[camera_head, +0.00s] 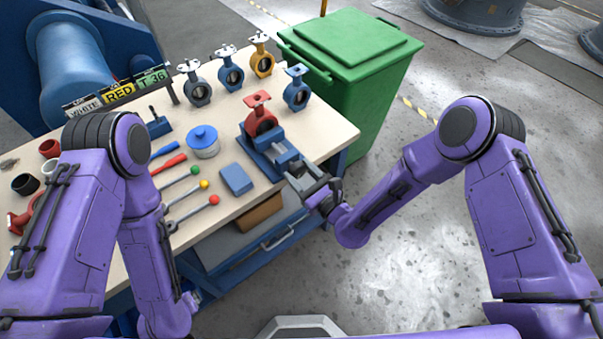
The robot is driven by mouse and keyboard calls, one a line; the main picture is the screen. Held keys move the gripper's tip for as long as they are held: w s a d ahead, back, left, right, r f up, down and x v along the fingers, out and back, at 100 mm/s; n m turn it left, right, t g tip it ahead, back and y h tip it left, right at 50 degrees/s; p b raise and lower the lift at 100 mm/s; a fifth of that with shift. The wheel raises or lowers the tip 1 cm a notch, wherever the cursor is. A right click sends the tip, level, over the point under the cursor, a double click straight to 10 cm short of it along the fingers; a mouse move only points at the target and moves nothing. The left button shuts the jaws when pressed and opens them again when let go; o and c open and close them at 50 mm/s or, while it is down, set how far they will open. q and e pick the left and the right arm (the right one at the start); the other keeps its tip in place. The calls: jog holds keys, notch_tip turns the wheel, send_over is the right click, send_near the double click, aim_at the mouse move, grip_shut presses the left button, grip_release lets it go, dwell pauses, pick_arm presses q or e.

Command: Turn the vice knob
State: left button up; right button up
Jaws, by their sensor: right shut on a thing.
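A blue vice (262,155) sits at the right front edge of the workbench (222,225). A red butterfly valve (260,122) stands upright in the vice's jaws. My right gripper (307,184) reaches in from the right at the vice's front end, just past the bench edge. It is shut on the vice knob, which is mostly hidden between the fingers.
Several valves, grey, blue and yellow (261,62), stand along the back edge. A blue-lidded tin (203,141), a blue block (236,179) and screwdrivers with coloured knobs lie on the bench. Floor right of the bench is clear.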

jog(key=n+b, duration=0.1)
jog(key=n, duration=0.1)
jog(key=n+b, duration=0.1)
jog(key=n, duration=0.1)
jog(key=shift+f+n+b, duration=0.2)
jog(key=shift+n+b, duration=0.2)
jog(key=n+b, duration=0.2)
jog(key=n, duration=0.2)
jog(key=shift+n, duration=0.3)
jog(key=n+b, duration=0.2)
jog(key=n, duration=0.2)
jog(key=shift+a+n, duration=0.1)
jog(key=shift+n, duration=0.2)
jog(key=n+b, duration=0.3)
jog(key=n, duration=0.2)
jog(key=shift+f, duration=0.15)
jog(key=n+b, duration=0.2)
jog(key=n, duration=0.3)
jog(key=n+b, duration=0.2)
jog(key=n, duration=0.2)
jog(key=shift+f+b, duration=0.1)
jog(key=shift+b, duration=0.2)
jog(key=n+b, duration=0.2)
jog(key=n, duration=0.3)
jog(key=shift+n+b, duration=1.2)
jog(key=shift+n, duration=0.8)
